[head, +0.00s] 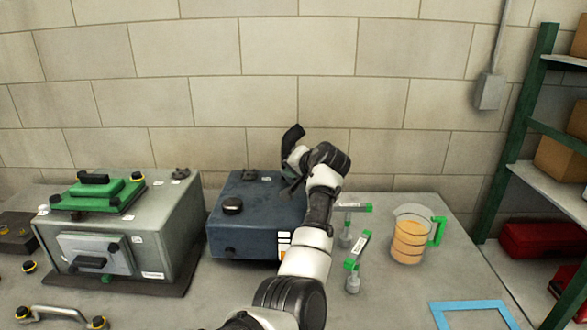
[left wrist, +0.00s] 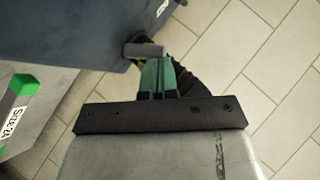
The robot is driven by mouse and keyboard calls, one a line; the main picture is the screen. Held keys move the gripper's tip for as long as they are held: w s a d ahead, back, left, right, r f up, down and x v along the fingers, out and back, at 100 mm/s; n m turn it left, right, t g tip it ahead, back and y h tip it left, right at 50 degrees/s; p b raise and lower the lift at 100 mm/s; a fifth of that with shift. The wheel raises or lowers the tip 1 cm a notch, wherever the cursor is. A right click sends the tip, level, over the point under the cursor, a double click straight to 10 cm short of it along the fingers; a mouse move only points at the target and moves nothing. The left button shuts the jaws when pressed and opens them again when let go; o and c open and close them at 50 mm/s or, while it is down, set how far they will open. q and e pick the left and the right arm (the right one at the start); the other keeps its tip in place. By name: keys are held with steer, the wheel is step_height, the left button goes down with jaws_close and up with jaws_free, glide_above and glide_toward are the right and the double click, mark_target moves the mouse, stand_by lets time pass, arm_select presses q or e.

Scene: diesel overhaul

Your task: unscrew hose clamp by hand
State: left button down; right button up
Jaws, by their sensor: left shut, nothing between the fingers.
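The dark blue box (head: 250,222) stands on the bench, with a black hose (head: 293,135) rising behind it at the right. My left gripper (head: 290,188) is beside the box's upper right part, partly hidden by my own arm. In the left wrist view the gripper's green and dark fingers (left wrist: 157,72) are shut with nothing between them. A small grey piece (left wrist: 145,50), possibly the hose clamp, lies just past the fingertips, and the dark ribbed hose (left wrist: 186,76) runs behind them. I cannot tell whether the fingers touch either. My right gripper is not in view.
A grey box (head: 165,230) with a green block (head: 98,192) on top stands left of the blue box. Fittings with green tags (head: 358,250) and a beaker of amber liquid (head: 408,240) stand at the right. A blue frame (head: 470,305) lies front right.

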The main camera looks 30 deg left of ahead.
arm_select(q)
steer(key=shift+s+a, duration=0.1)
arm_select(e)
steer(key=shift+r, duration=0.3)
